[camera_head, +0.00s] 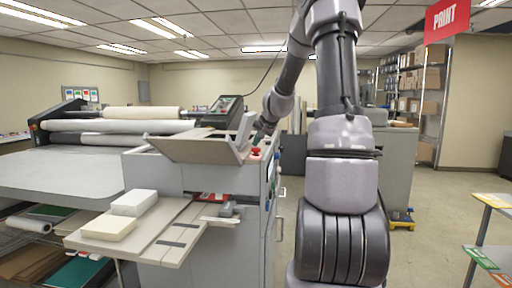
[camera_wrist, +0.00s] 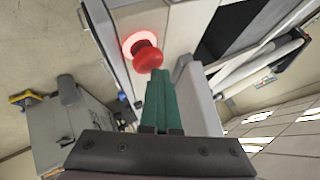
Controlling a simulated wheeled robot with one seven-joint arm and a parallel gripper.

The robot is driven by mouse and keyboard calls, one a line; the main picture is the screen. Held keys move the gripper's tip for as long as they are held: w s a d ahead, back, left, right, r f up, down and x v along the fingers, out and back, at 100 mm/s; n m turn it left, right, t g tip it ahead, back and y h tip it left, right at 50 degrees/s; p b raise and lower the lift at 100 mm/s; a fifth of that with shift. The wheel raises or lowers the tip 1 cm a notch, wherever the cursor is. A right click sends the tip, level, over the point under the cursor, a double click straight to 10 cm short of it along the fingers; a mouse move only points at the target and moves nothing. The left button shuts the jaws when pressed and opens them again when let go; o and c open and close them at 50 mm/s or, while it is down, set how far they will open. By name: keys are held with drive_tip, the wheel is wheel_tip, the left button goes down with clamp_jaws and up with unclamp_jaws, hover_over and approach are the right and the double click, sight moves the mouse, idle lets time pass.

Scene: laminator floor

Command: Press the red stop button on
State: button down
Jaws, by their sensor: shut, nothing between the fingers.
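The red stop button (camera_head: 255,152) is a red mushroom head on the top right of the grey laminator (camera_head: 225,172). In the wrist view the button (camera_wrist: 149,60) stands on a pale panel, with a bright red glowing ring (camera_wrist: 127,47) around its base. My gripper (camera_wrist: 160,76) is shut and empty, its green fingers together. The fingertips are right beside the button's head in the picture; I cannot tell whether they touch it. In the head view my gripper (camera_head: 262,131) is just above the button, small and partly hidden by my arm.
A tilted beige panel (camera_head: 195,149) stands left of the button. Two pale blocks (camera_head: 134,203) lie on the front shelf. White rolls (camera_head: 120,126) are at the left. Open floor (camera_head: 430,215) lies to the right.

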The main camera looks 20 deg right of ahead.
sight(256, 149)
drive_tip(key=shift+f, duration=0.1)
idle(0.3)
drive_tip(key=shift+r, duration=3.4)
